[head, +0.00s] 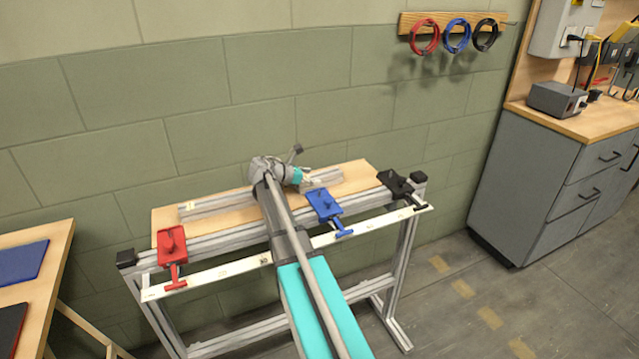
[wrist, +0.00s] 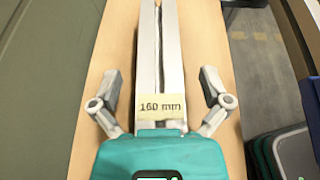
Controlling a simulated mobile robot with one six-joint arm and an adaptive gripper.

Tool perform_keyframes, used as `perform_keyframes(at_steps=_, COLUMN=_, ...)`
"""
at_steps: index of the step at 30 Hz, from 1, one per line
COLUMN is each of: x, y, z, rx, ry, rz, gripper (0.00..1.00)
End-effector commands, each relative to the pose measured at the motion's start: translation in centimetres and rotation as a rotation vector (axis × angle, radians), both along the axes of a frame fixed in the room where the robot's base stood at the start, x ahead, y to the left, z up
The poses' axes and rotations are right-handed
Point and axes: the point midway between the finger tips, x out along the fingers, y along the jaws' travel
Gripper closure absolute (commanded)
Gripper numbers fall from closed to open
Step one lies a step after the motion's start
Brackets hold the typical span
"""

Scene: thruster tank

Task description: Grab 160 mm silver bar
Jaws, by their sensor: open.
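The silver bar (wrist: 146,60), a grooved metal profile with a "160 mm" label (wrist: 171,106), lies lengthwise on a wooden board in the wrist view. My gripper (wrist: 160,82) is open, with one finger on each side of the bar and a gap to it on both sides. The bar's near end is hidden behind my teal gripper body. In the head view, my gripper (head: 306,181) is over the right part of the board, at a silver profile (head: 328,177). Another stretch of profile (head: 215,203) shows left of my arm; my arm hides what lies between.
The wooden board (head: 358,172) lies on a metal frame stand against the green block wall. Red (head: 171,243), blue (head: 323,203) and black (head: 395,183) clamp-like pieces sit along its front rail. A workbench (head: 30,265) is at left, and a grey cabinet (head: 520,185) at right.

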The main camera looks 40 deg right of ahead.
Motion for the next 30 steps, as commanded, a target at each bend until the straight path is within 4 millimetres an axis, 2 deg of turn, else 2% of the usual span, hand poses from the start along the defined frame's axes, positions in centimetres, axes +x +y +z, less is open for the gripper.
perform_keyframes(at_steps=16, x=0.04, y=0.04, z=0.02, rx=0.0, ry=0.001, rz=0.001, gripper=0.03)
perform_keyframes(at_steps=30, x=0.06, y=0.09, z=0.01, rx=0.0, ry=0.0, rz=0.002, gripper=0.9)
